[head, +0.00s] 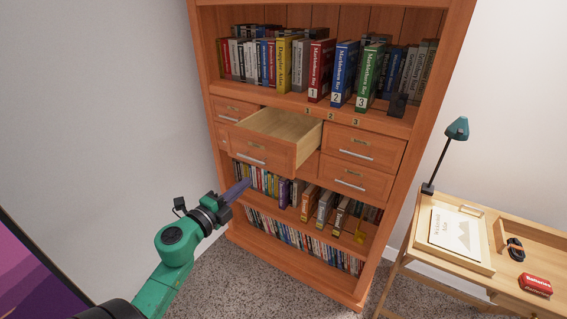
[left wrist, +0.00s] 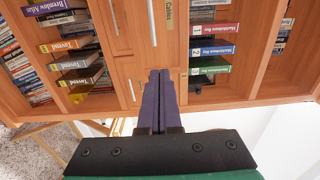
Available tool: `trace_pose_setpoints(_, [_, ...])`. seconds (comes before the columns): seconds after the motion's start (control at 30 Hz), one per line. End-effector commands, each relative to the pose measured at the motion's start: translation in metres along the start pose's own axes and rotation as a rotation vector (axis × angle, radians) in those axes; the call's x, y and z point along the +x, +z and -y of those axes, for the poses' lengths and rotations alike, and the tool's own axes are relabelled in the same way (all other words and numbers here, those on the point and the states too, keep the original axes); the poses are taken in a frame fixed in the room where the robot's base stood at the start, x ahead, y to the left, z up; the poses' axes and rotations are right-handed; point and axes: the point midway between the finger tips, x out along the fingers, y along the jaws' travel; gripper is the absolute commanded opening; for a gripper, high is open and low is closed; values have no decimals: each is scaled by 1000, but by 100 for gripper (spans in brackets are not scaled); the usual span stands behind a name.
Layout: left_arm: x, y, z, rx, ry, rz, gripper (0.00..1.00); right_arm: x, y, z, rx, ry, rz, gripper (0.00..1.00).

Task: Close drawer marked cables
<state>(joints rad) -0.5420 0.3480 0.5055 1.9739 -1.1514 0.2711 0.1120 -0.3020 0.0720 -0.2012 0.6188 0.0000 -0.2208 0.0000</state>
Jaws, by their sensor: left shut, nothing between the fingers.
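One drawer (head: 262,155) of the wooden bookcase is pulled out, its empty pale interior visible from above. It has a silver bar handle and a small label too small to read in the head view. In the left wrist view a label (left wrist: 168,15) reading "Cables" shows sideways at the top, on a drawer front beyond the fingers. My left gripper (head: 248,184) is shut and empty, just below and in front of the open drawer's left part. Its dark purple fingers (left wrist: 160,75) are together in the left wrist view. I cannot tell whether they touch the drawer. My right gripper is out of view.
Closed drawers (head: 362,146) sit right of the open one. Books fill the shelves above and below, with numbered volumes (head: 318,70) above. A wooden desk (head: 505,265) with a teal lamp (head: 457,128) stands at right. Carpet in front is clear.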

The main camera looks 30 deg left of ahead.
Motion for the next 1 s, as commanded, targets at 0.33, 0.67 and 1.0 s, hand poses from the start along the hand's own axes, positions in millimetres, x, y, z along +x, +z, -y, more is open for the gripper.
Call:
trace_pose_setpoints(0.33, [76, 1, 3, -3, -4, 2, 0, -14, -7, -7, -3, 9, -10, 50])
trace_pose_setpoints(0.67, [124, 1, 0, -3, -1, 3, 0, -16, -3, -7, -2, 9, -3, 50])
trace_pose_setpoints(1.0, [126, 0, 0, -3, 0, 2, 0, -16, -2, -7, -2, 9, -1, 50])
